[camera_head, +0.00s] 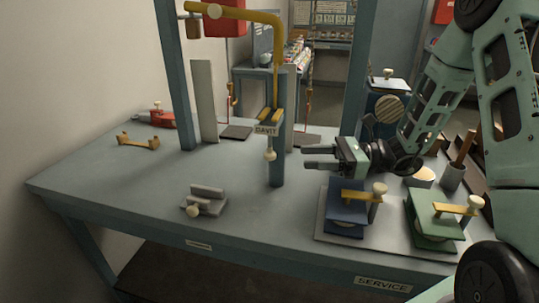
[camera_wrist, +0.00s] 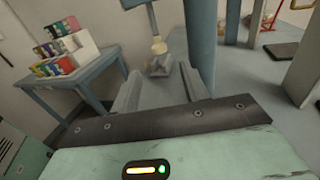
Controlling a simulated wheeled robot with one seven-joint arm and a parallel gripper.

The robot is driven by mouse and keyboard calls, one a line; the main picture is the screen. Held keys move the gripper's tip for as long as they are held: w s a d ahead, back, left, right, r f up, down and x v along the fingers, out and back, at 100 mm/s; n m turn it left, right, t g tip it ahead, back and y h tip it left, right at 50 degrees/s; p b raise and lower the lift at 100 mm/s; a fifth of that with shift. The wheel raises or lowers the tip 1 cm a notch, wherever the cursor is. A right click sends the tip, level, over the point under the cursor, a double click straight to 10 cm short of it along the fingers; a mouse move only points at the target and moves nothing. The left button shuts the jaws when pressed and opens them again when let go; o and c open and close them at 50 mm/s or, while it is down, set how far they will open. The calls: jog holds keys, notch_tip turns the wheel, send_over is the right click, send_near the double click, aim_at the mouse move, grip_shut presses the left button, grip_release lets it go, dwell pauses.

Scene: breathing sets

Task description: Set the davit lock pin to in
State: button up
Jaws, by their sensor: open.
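The davit is a teal post (camera_head: 278,172) with a yellow arm (camera_head: 245,13) on top and a DAVIT label (camera_head: 266,130). The lock pin, with a pale round knob (camera_head: 270,155), sits on the post below the label. It also shows in the wrist view (camera_wrist: 158,46), just beyond the fingertips. My gripper (camera_head: 306,158) is open and empty, to the right of the knob and pointing left at it, with a gap between. In the wrist view my fingers (camera_wrist: 160,76) stand either side of the line to the knob. How deep the pin sits cannot be told.
A grey clamp block (camera_head: 204,202) lies in front. Blue (camera_head: 346,208) and green (camera_head: 431,220) boxes with yellow levers stand at the right on a tray. A yellow bracket (camera_head: 138,141) and red tool (camera_head: 160,117) lie at the left. The left bench (camera_head: 110,180) is mostly clear.

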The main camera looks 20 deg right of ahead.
aim_at(270, 157)
jog(key=p+x, duration=0.1)
jog(key=x, duration=0.9)
jog(key=shift+a, duration=0.1)
